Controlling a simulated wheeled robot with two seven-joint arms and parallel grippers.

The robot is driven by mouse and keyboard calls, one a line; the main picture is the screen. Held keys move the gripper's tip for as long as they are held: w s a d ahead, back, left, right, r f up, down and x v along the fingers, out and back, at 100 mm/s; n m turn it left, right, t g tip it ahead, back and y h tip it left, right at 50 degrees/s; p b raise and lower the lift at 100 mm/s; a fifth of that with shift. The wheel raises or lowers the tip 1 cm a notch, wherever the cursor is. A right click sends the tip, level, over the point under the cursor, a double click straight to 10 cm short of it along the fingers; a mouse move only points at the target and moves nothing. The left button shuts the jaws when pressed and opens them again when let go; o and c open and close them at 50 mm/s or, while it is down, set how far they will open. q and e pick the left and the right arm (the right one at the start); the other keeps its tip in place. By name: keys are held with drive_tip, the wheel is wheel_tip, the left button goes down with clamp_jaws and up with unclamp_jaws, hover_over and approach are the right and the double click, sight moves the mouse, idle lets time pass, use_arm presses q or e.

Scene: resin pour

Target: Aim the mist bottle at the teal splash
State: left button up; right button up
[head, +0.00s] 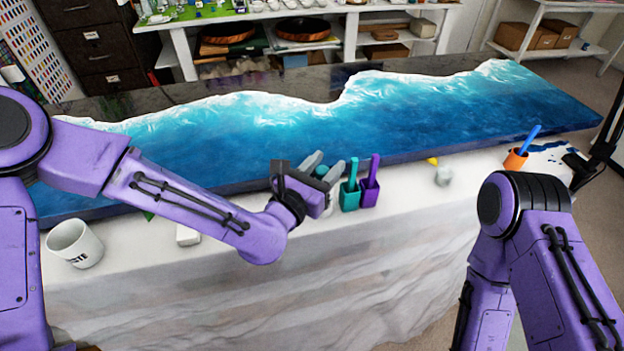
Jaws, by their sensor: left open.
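My left gripper (323,168) is open at the front edge of the blue resin slab, just left of a teal cup. Its two grey fingers point away from me, and a small teal thing shows partly between them; I cannot tell what it is. A small pale bottle-like object (443,176) with a yellow part beside it stands on the white cloth to the right, apart from the gripper; I cannot tell if it is the mist bottle. No distinct teal splash can be made out; dark blue splashes (556,148) lie at the right end. My right gripper is out of view.
The blue and white resin slab (430,115) spans the table. A teal cup (349,197) and a purple cup (370,191) with sticks stand right of my left gripper. An orange cup (515,160) is farther right. A white mug (75,244) stands at left.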

use_arm(q)
drive_tip(key=b+v, duration=0.1)
drive_tip(key=v, duration=0.6)
drive_tip(key=shift+a, duration=0.1)
drive_tip(key=p+v, duration=0.4)
drive_tip(key=p, duration=0.5)
